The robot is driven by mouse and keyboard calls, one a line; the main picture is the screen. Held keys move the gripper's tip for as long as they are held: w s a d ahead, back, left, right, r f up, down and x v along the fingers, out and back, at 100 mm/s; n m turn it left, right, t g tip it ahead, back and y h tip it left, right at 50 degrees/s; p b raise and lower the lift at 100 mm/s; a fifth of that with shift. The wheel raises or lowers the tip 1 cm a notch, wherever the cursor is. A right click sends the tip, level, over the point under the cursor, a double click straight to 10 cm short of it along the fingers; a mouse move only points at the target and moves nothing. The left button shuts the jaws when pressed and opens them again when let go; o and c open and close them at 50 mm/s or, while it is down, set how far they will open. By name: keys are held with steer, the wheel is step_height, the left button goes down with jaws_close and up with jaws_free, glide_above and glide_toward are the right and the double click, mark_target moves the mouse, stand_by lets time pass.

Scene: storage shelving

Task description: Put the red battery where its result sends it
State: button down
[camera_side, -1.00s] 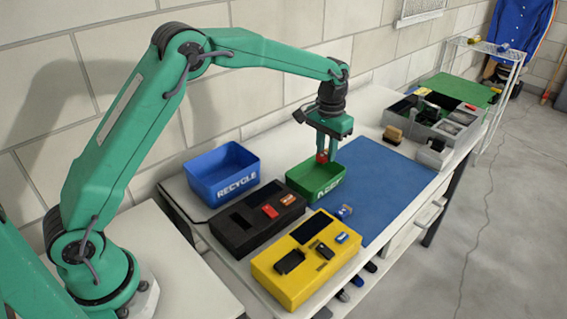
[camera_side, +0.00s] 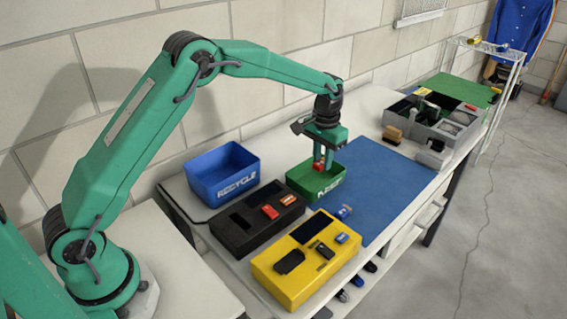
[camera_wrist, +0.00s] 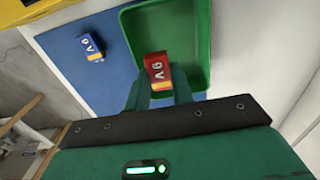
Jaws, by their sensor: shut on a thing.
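A red battery marked 9V (camera_wrist: 157,72) is held between the fingers of my gripper (camera_wrist: 158,92) in the wrist view. In the side view my gripper (camera_side: 323,162) hangs over the green bin (camera_side: 300,185), with the red battery (camera_side: 319,166) at its tips. The green bin (camera_wrist: 201,45) also shows in the wrist view, under and around the battery; its floor looks empty. The bin's lettering is partly unreadable. A blue bin labelled RECYCLE (camera_side: 236,184) stands to its left and looks empty.
A black box with red and orange items (camera_side: 238,236) and a yellow tester (camera_side: 285,287) stand in front. A blue 9V battery (camera_side: 343,212) lies on the blue mat (camera_side: 385,180). A grey divided tray (camera_side: 430,118) is at the back right. The mat is mostly clear.

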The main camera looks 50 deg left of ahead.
steer(key=shift+f, duration=1.15)
steer(key=c, duration=1.1)
jaws_free()
steer(key=shift+r, duration=0.1)
step_height(320, 180, up, 7)
steer(key=shift+r, duration=0.35)
